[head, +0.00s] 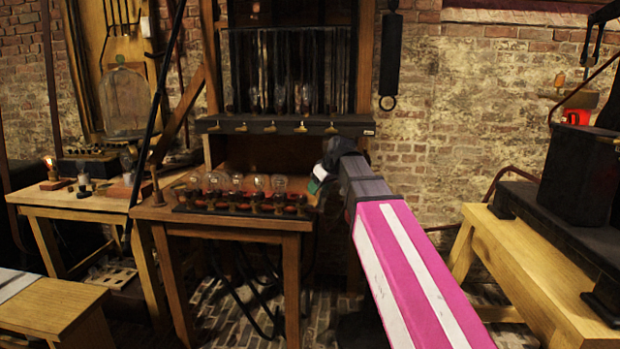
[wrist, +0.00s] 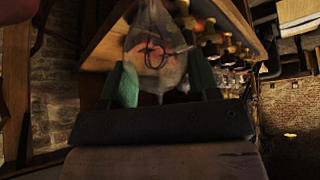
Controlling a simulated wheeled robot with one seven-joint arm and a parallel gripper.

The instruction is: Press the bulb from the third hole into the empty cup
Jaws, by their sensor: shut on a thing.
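In the wrist view a clear glass bulb (wrist: 156,42) with a dark looped filament sits between the green finger pads of my gripper (wrist: 164,82). The gripper is shut on it. In the head view my gripper (head: 317,180) is just past the right end of a small wooden table, largely hidden by my own wrist, and the held bulb is hard to make out. A dark board (head: 240,209) on that table carries a row of red and brass cups (head: 254,200). Several clear bulbs (head: 237,182) stand along it. I cannot tell which hole or cup is empty.
A dark shelf (head: 285,126) with brass hooks and more glass bulbs is behind the table. Another wooden table (head: 85,201) with a lit lamp (head: 49,163) stands left. A wooden bench (head: 530,270) with dark equipment is at right. Brick walls close the back.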

